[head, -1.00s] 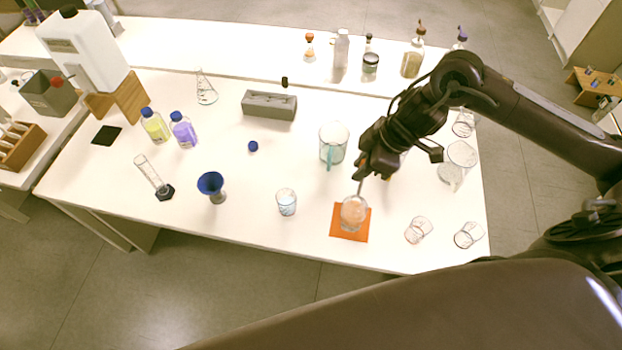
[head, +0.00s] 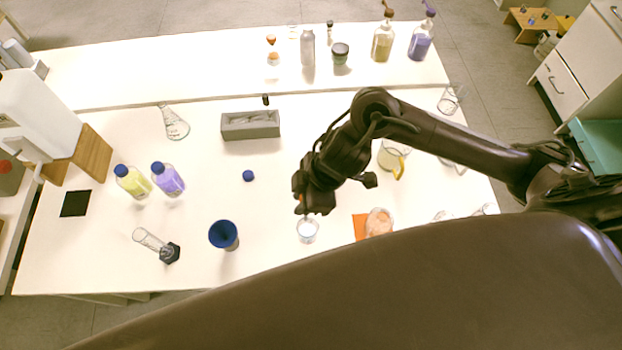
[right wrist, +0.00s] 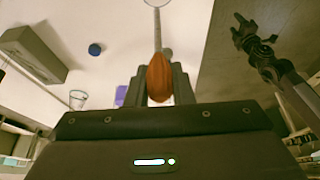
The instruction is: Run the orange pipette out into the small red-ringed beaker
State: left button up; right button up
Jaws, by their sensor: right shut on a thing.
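My right gripper (head: 303,207) is shut on the pipette, whose orange bulb (right wrist: 159,78) shows between the fingers in the right wrist view. Its thin stem runs up that view toward a round glass rim (right wrist: 157,3). In the head view the gripper is just above a small beaker (head: 308,230) with a pale rim. I cannot make out a red ring on it, nor the pipette tip. A beaker of peach liquid (head: 379,222) stands on the orange mat (head: 360,224). My left gripper (right wrist: 252,38) shows in the right wrist view; its jaw opening is unclear.
A grey box (head: 250,125) and a blue cap (head: 248,176) lie behind. My arm covers the front right of the table, partly hiding two small beakers.

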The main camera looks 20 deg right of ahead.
jog(key=shift+s+d, duration=0.15)
jog(key=shift+s, duration=0.15)
jog(key=shift+w, duration=0.1)
jog(key=shift+f, duration=0.55)
pick_arm(q)
jog(key=shift+s+d+f+b, duration=0.3)
jog(key=shift+s+f+b, duration=0.15)
jog(key=shift+f+b, duration=0.05)
jog(key=shift+s+d+f+b, duration=0.25)
jog(key=shift+s+f+b, duration=0.2)
pick_arm(e)
notch_tip(320, 180, down, 3)
jog(key=shift+r, duration=0.1)
pick_arm(q)
jog(key=shift+d, duration=0.1)
pick_arm(e)
jog(key=shift+o, duration=0.2)
jog(key=c, duration=0.3)
grip_shut()
